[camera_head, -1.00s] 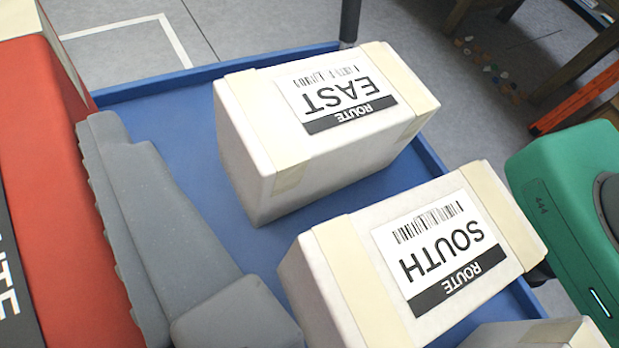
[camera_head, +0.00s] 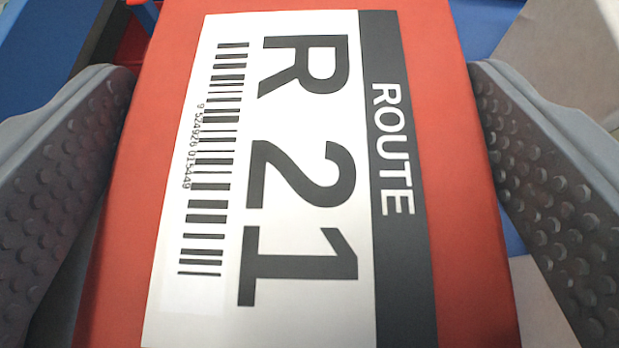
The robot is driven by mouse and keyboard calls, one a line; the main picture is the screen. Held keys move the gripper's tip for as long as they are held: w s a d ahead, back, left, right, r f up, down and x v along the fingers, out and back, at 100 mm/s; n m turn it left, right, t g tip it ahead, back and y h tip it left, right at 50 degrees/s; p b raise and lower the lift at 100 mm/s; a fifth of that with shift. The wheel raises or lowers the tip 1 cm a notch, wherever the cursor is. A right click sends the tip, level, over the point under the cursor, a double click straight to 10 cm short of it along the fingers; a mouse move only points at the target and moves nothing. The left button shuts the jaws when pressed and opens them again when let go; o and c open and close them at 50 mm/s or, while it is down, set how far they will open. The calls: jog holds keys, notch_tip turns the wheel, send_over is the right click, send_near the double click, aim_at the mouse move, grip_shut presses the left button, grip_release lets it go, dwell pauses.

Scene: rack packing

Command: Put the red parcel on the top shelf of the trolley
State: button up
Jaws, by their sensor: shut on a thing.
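The red parcel (camera_head: 465,200) fills the middle of the view, with a white label reading R 21 and a black ROUTE band facing me. My gripper (camera_head: 300,85) is shut on it, one grey studded finger along its left side and one along its right. The parcel hides most of what lies beyond it, including its own underside. I cannot tell which blue surface, if any, is the trolley's top shelf.
Blue surfaces show in slivers at the upper left (camera_head: 45,45) and upper right (camera_head: 485,25). A pale, blurred box-like shape (camera_head: 570,50) is at the upper right. Little free room can be seen.

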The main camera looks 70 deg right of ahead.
jog(key=shift+f, duration=0.95)
jog(key=shift+f, duration=0.1)
jog(key=o, duration=1.9)
jog(key=shift+o, duration=0.2)
jog(key=v, duration=1.2)
jog(key=shift+p, duration=0.3)
